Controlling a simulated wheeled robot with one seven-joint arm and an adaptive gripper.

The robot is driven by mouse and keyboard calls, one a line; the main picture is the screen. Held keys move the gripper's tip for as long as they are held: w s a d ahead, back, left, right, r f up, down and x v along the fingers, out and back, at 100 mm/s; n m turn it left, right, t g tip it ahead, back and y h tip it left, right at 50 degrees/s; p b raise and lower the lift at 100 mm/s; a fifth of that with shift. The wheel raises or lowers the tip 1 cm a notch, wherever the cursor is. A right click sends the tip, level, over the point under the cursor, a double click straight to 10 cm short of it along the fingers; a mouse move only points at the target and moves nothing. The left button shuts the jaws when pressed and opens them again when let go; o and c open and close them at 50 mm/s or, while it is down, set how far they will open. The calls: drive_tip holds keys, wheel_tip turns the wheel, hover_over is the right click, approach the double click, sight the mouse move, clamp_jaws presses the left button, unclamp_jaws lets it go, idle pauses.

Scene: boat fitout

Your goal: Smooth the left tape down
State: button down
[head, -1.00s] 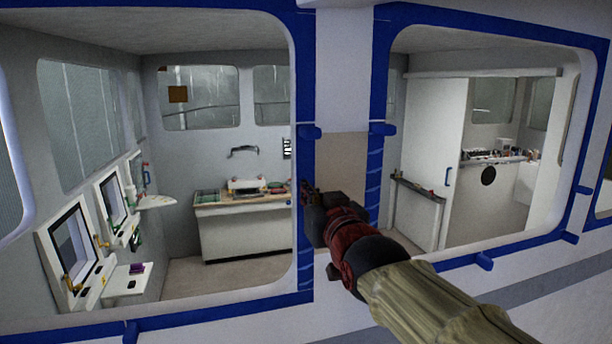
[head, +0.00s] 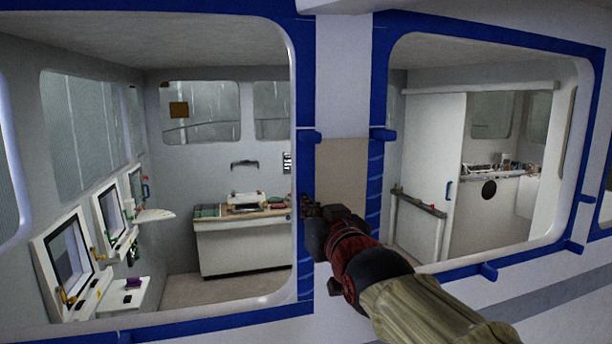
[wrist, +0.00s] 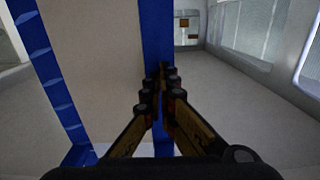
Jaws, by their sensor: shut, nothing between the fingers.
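The left tape (head: 306,90) is a blue vertical strip along the left edge of the pillar, bordering the left window. My gripper (head: 308,208) is at its lower half and hides part of it. In the wrist view this strip (wrist: 157,35) runs straight up to the fingertips and looks flat above them. My gripper (wrist: 163,70) is shut and empty, with its tips over or against the strip; I cannot tell whether they touch. The right tape (head: 376,165) on the pillar's other edge has pale creases, which also show in the wrist view (wrist: 50,85).
A beige panel (head: 341,165) lies between the two strips. The left window opening shows a cabin with a white counter (head: 240,245).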

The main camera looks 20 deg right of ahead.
wheel_tip(320, 180, down, 3)
drive_tip(key=b, duration=0.4)
drive_tip(key=shift+w+f, duration=0.1)
drive_tip(key=shift+f, duration=0.1)
drive_tip(key=shift+b, duration=0.5)
idle(0.6)
wheel_tip(320, 180, down, 3)
drive_tip(key=b, duration=0.4)
drive_tip(key=shift+f, duration=0.1)
drive_tip(key=shift+b, duration=0.3)
idle(0.4)
wheel_tip(320, 180, down, 3)
drive_tip(key=b, duration=0.3)
drive_tip(key=shift+f+b, duration=0.15)
drive_tip(key=shift+b, duration=0.25)
